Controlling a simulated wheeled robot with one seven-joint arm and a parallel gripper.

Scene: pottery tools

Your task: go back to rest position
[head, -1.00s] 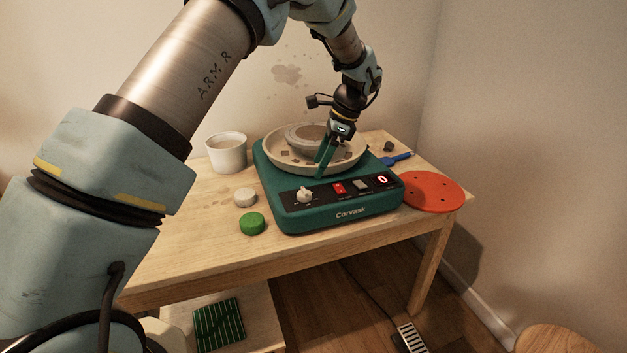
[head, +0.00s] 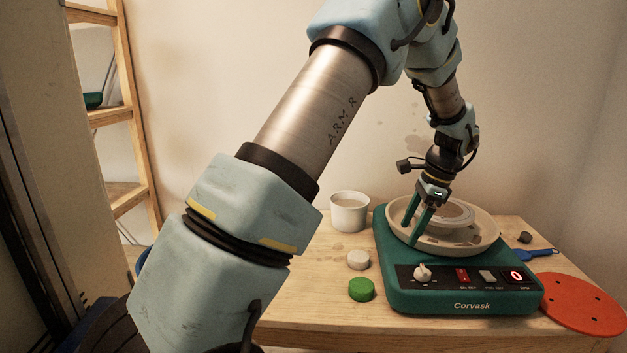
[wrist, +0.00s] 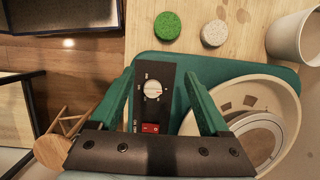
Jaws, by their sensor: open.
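My gripper (head: 420,222) is open, its two green fingers pointing down over the left part of the pottery wheel (head: 462,301). Nothing is between the fingers. In the wrist view the fingers (wrist: 160,98) spread to either side of the wheel's front panel, with the white knob (wrist: 152,88) and a red switch (wrist: 150,127) visible between them. The wheel's cream basin (head: 486,240) holds a round grey wheel head. The display on the panel shows a red 0. I cannot tell whether the fingertips touch the basin.
A white cup (head: 349,213), a whitish disc (head: 358,260) and a green disc (head: 361,289) stand left of the wheel. An orange-red round bat (head: 583,304) and a blue-handled tool (head: 533,254) lie on the right. A wooden shelf rack (head: 134,115) stands at the far left.

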